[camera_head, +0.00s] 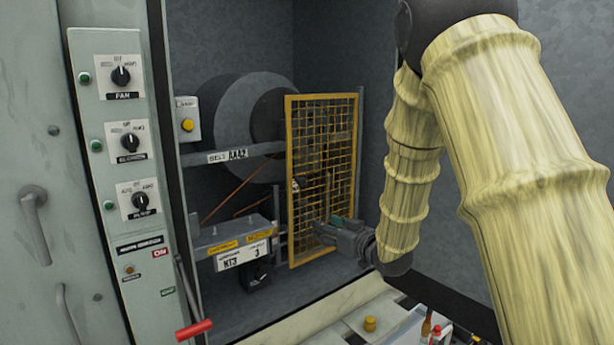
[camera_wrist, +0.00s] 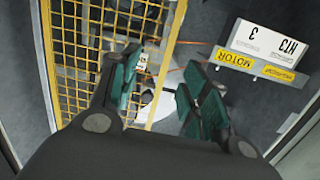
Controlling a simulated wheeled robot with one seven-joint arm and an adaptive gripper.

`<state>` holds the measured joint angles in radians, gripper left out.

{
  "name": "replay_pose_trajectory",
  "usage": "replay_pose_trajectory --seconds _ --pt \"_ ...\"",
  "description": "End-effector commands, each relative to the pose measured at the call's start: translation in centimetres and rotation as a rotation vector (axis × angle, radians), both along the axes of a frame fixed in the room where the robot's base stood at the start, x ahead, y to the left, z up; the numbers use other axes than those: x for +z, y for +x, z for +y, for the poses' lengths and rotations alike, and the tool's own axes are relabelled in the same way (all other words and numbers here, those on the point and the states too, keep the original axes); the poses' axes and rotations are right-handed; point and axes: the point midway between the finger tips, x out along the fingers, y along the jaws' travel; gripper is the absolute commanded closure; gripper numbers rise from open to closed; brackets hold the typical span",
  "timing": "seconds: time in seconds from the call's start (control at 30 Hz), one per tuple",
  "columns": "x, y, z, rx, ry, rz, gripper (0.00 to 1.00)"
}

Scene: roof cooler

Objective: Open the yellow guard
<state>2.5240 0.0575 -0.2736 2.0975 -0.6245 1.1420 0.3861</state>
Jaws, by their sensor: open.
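The yellow guard (camera_head: 290,150) is a mesh panel in a yellow frame, upright inside the unit in front of the fan drum and belt. It stands at an angle, with a grey post along its right side. In the wrist view its frame (camera_wrist: 48,60) fills the left. My gripper (camera_head: 322,231) is at the guard's lower part. Its green-padded fingers (camera_wrist: 160,85) are apart, the left one over the mesh and the right one beyond the guard's edge bar. I cannot tell whether either finger touches the bar.
The grey fan drum (camera_head: 228,115) is behind the guard. A motor housing with labels (camera_head: 240,255) sits at lower left. A control panel with knobs (camera_head: 130,180) and a red-handled lever (camera_head: 194,330) are further left. Bottles (camera_head: 426,325) and a yellow knob (camera_head: 370,324) are at the front.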

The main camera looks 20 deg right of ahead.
Motion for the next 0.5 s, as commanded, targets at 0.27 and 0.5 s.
replay_pose_trajectory --seconds 0.27,0.5 --pt "9.4 0.8 -0.6 0.052 -0.001 -0.127 0.54" --pt "10.0 2.5 0.0 0.056 -0.001 -0.134 0.54"
